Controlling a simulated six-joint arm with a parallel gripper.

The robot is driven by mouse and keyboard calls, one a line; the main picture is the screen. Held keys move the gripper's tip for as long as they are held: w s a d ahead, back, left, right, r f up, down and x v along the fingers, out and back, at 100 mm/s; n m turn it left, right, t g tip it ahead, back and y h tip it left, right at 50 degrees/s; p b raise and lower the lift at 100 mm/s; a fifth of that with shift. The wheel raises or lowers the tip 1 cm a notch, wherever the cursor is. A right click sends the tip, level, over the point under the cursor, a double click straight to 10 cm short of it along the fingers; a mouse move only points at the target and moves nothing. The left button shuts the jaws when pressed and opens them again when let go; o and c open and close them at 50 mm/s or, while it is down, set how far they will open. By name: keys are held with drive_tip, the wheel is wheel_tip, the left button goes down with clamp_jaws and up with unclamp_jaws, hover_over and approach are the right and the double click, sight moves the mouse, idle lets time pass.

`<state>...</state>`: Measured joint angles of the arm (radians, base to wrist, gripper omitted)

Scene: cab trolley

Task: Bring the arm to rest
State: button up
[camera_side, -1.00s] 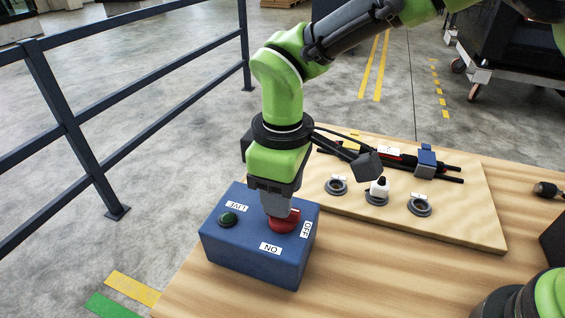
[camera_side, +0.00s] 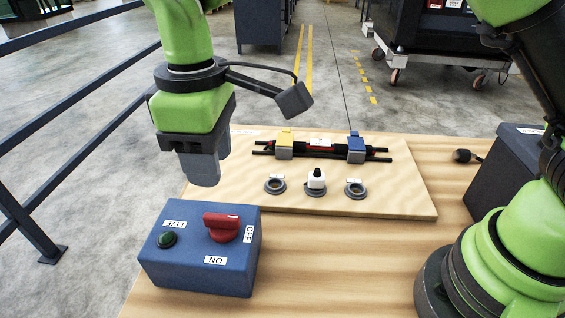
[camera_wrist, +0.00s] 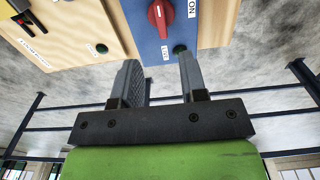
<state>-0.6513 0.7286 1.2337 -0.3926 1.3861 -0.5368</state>
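My gripper (camera_side: 205,180) hangs above and behind the blue switch box (camera_side: 195,270), pointing down and clear of it. In the wrist view its two fingers stand apart with nothing between them (camera_wrist: 158,68), so it is open. The box also shows at the top of the wrist view (camera_wrist: 150,48). The red rotary knob (camera_side: 221,226) on its top is untouched, its handle lying roughly left to right between the LIVE and OFF labels. The green lamp (camera_side: 167,240) beside LIVE looks dark.
Behind the box a wooden board (camera_side: 400,200) carries a yellow block (camera_side: 284,147), a blue block (camera_side: 356,150), dark rods and a small black-knobbed switch (camera_side: 316,180). A dark box (camera_side: 500,175) stands at right. A railing (camera_side: 70,130) runs along the left.

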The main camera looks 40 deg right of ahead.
drive_tip(key=s+d+r+m+t+y, duration=0.1)
drive_tip(key=s+d+r+m+t, duration=0.15)
drive_tip(key=d+r, duration=0.4)
drive_tip(key=s+d+r+m+t+y, duration=0.1)
drive_tip(key=s+d+r+m, duration=0.3)
drive_tip(key=d, duration=0.3)
drive_tip(key=s+d+m+t, duration=0.3)
drive_tip(key=s+d+m, duration=0.3)
drive_tip(key=s, duration=0.4)
drive_tip(key=shift+d+t, duration=0.35)
drive_tip(key=shift+d, duration=0.3)
